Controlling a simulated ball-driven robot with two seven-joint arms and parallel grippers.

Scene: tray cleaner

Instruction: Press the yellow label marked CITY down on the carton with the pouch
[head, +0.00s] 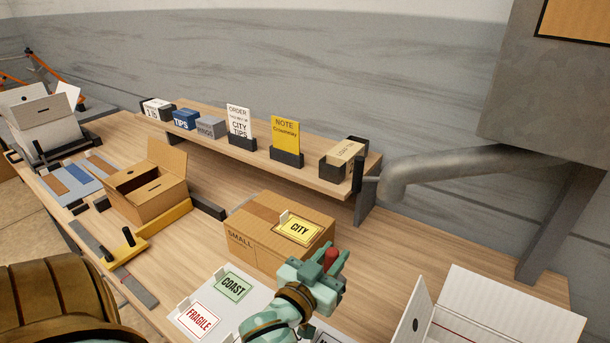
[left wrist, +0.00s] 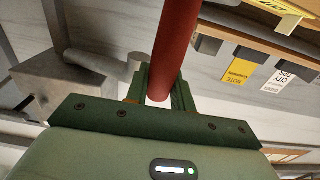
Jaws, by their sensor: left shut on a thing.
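The brown carton marked SMALL (head: 252,246) stands closed on the table. The yellow CITY label (head: 300,230) lies on its top, towards the right, with a small white tab at its far left corner. I cannot tell whether it lies fully flat. My left gripper (head: 327,264) is just in front of the carton's right side, apart from the label in the picture. It is shut on a red rod-like thing (head: 332,256), which also shows between the fingers in the left wrist view (left wrist: 174,50). I cannot make out a separate pouch. My right gripper is not in view.
A white sheet (head: 211,291) with COAST and FRAGILE labels lies in front of the carton. An open carton (head: 147,195) stands left. A shelf (head: 335,184) with cards and small boxes runs behind. An open white box (head: 470,310) is at right, below a grey pipe (head: 450,165).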

